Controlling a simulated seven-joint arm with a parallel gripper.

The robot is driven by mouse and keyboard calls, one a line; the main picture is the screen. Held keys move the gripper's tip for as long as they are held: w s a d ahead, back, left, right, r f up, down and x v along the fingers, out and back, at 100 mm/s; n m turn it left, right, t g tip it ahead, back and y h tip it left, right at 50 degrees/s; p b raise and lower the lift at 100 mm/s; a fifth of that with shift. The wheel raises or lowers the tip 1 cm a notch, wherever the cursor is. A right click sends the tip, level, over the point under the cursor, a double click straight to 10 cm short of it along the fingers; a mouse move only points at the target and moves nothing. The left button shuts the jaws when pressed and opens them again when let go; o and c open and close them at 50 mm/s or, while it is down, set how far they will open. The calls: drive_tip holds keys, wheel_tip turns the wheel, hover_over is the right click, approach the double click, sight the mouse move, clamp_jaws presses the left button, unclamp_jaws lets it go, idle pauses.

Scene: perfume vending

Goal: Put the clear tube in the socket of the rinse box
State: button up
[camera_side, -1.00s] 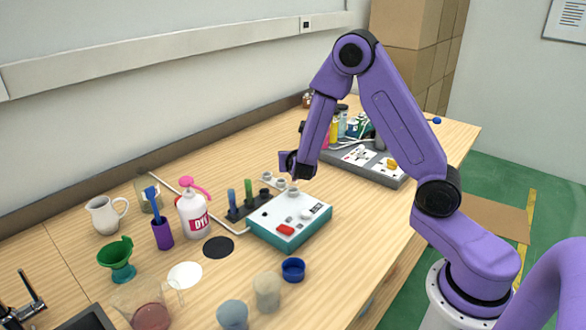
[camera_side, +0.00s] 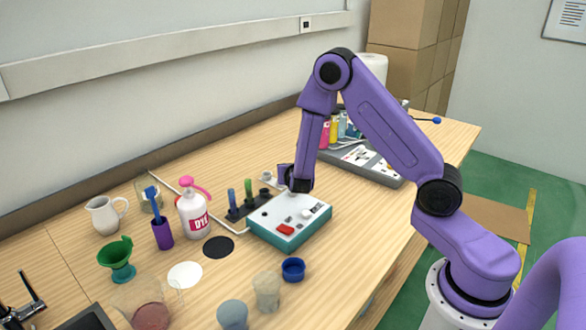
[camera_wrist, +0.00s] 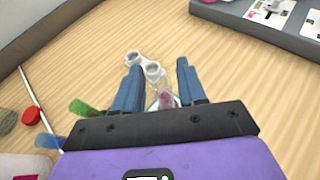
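The rinse box, which I take to be the white-topped teal box (camera_side: 290,222) with a red button, sits mid-table in the side view. My gripper (camera_side: 293,187) is low, pointing down at the box's back edge. In the wrist view its two blue fingers (camera_wrist: 160,75) are apart. A see-through tube with a pinkish patch (camera_wrist: 164,99) shows between them, seemingly without firm contact; its lower part is hidden by the gripper body. I cannot make out the tube in the side view, nor pick out the socket for certain.
A white ringed holder (camera_wrist: 134,59) is just beyond the fingertips. A dark rack (camera_side: 236,213) with blue and green tubes stands left of the box. A dye bottle (camera_side: 194,214), a blue cap (camera_side: 293,269) and cups stand around it. A grey tray (camera_side: 368,165) is behind.

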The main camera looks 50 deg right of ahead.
drive_tip(key=shift+o, duration=0.3)
drive_tip(key=shift+r, duration=0.2)
drive_tip(key=v, duration=1.2)
drive_tip(key=s+a+r+m+g+y, duration=0.1)
drive_tip(key=s+a+m+g+y, duration=0.2)
drive_tip(key=s, duration=0.6)
drive_tip(key=s+a+r+m+g+y, duration=0.2)
drive_tip(key=s+m, duration=0.4)
drive_tip(key=s, duration=0.4)
drive_tip(key=s+a+r+m+g+y, duration=0.1)
drive_tip(key=s+a+m+g+y, duration=0.3)
drive_tip(key=s, duration=0.5)
drive_tip(key=shift+s+a+r+m+y, duration=0.15)
drive_tip(key=shift+r+m+y, duration=0.2)
drive_tip(key=shift+m+y, duration=0.25)
